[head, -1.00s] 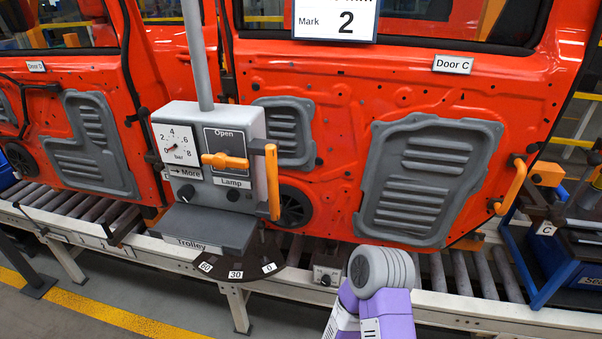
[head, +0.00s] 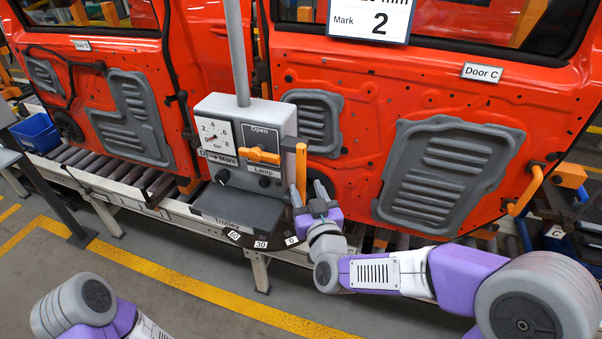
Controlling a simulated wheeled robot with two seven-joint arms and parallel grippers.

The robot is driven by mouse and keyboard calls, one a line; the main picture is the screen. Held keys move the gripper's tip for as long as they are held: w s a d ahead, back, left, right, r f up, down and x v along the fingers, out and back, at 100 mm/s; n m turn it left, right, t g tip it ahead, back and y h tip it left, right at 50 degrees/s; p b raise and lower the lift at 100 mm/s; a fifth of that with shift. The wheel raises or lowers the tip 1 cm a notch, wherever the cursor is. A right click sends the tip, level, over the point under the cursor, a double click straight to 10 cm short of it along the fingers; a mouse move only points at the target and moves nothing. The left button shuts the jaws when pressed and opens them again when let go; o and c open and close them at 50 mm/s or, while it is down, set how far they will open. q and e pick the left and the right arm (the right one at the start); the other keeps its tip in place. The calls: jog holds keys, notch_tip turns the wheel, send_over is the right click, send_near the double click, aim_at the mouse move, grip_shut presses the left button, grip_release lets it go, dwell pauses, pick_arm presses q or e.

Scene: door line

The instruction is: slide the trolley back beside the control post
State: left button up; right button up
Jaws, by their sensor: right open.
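The control post (head: 244,134) is a grey box on a pole, with a gauge, an orange switch (head: 260,156) marked Open and Lamp, and an upright orange handle (head: 301,166) at its right side. A grey ledge labelled Trolley (head: 238,207) juts out below it, over a dark scale marked 60, 30 and 0. My right gripper (head: 310,190) is open, its fingers pointing up at the lower end of the orange handle. I cannot tell whether they touch it. My left arm shows at the bottom left, but its gripper is out of view. No separate trolley shows clearly.
Red doors, one labelled Door C (head: 482,72), hang behind the post above a roller conveyor (head: 110,172). An orange grab handle (head: 527,190) sticks out at the right. A blue bin (head: 37,134) is at the left. The floor in front, with yellow lines (head: 200,288), is clear.

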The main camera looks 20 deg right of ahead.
aim_at(302, 181)
jog(key=w+p, duration=0.1)
jog(key=w, duration=0.4)
jog(key=shift+w+f, duration=0.1)
jog(key=shift+w, duration=0.25)
jog(key=shift+c, duration=0.5)
grip_shut()
